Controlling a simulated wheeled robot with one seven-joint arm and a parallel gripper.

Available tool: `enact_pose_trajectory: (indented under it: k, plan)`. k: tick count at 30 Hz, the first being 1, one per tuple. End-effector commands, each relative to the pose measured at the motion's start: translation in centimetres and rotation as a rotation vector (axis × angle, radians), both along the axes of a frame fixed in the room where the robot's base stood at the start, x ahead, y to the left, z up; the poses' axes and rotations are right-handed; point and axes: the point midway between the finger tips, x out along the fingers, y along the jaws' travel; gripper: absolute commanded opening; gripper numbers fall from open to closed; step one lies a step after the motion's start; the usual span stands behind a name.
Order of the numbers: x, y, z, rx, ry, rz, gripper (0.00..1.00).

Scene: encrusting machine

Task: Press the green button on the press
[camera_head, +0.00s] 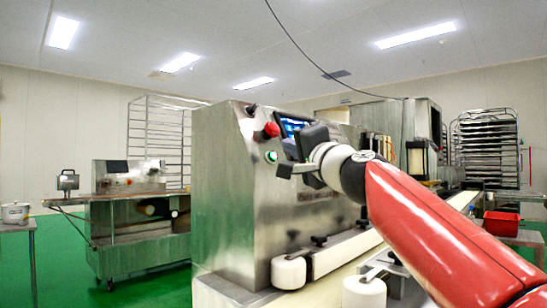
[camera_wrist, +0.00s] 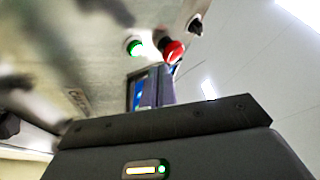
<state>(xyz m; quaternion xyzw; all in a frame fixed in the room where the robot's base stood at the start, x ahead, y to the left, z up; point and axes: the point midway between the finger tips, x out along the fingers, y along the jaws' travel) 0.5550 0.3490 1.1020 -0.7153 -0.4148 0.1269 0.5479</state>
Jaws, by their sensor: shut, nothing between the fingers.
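The press (camera_head: 238,190) is a large steel machine in the middle of the head view. Its green button (camera_head: 271,157) glows on the front panel, below a red knob (camera_head: 271,130). In the wrist view the green button (camera_wrist: 134,47) is lit at the upper middle, with the red knob (camera_wrist: 172,50) just right of it. My gripper (camera_head: 283,171) is close to the panel, just right of and slightly below the green button. In the wrist view its shut fingers (camera_wrist: 152,92) point toward the panel, with a visible gap between them and the button.
A small blue screen (camera_head: 291,126) is on the panel right of the red knob, partly behind my wrist. White rollers (camera_head: 290,272) and a conveyor stand below. Another steel machine (camera_head: 135,215) stands left, racks behind. Green floor is open at the left.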

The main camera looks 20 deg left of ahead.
Motion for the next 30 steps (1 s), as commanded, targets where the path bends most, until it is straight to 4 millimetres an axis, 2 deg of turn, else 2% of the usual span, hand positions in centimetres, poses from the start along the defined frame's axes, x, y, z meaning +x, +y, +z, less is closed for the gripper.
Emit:
enact_pose_trajectory:
  k: [9, 30]
  plan:
    - [-1.1, -2.4, 1.3, -0.001, -0.002, -0.001, 0.00]
    - [-1.1, -2.5, 1.4, 0.000, 0.000, 0.001, 0.00]
